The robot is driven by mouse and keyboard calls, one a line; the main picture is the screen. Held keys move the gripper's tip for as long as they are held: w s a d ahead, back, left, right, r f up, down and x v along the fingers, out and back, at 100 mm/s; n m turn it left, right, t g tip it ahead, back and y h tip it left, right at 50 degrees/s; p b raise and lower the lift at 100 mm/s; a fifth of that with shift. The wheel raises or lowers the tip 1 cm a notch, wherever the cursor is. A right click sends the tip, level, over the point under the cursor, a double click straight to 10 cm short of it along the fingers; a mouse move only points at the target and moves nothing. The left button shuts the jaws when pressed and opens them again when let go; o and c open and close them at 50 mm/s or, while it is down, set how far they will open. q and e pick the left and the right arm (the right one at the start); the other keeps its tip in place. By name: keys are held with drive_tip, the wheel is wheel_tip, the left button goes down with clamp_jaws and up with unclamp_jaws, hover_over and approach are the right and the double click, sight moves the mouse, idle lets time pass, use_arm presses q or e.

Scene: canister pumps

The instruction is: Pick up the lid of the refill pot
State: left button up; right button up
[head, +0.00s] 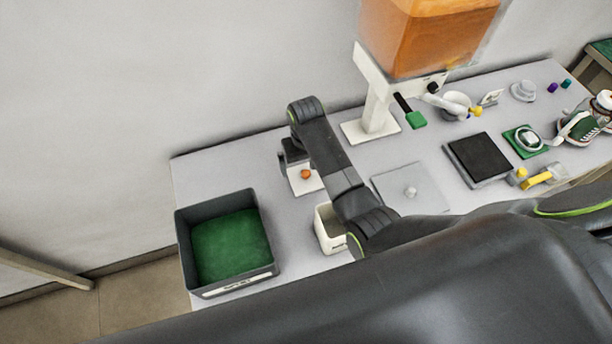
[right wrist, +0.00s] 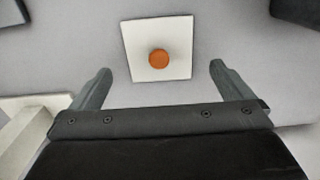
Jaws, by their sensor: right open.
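A white square lid with a round orange knob lies flat on the table; its knob (head: 305,175) shows in the head view, where my arm hides part of the lid. In the right wrist view the whole lid (right wrist: 137,68) shows ahead of the fingers, its knob roughly centred between them. My right gripper (head: 290,157) is open and empty above the table beside the lid; its spread fingers (right wrist: 160,70) show in the wrist view. A small white pot (head: 327,232) with a label, perhaps the refill pot, stands nearer, partly behind my arm. My left gripper is not in view.
A dark bin (head: 265,268) with a green bottom stands at the table's left end. A dispenser stand (head: 375,110) holds an orange tank (head: 415,35) behind the arm. A grey plate (head: 395,180) with a pale knob lies to the right, near a black pad (head: 480,157).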

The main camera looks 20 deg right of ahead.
sight(306, 173)
drive_tip(key=shift+f, duration=0.75)
wheel_tip(306, 173, down, 3)
drive_tip(key=shift+w+d+r+p, duration=0.1)
drive_tip(key=shift+w+p, duration=0.05)
drive_tip(key=shift+p, duration=0.2)
drive_tip(key=shift+f, duration=0.75)
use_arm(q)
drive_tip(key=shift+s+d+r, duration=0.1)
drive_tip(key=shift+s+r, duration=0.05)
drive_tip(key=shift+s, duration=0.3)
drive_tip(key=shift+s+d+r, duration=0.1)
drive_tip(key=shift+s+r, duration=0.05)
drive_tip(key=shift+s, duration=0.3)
use_arm(e)
drive_tip(key=c, duration=0.8)
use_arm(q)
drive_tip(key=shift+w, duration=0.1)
use_arm(e)
drive_tip(key=shift+r, duration=0.15)
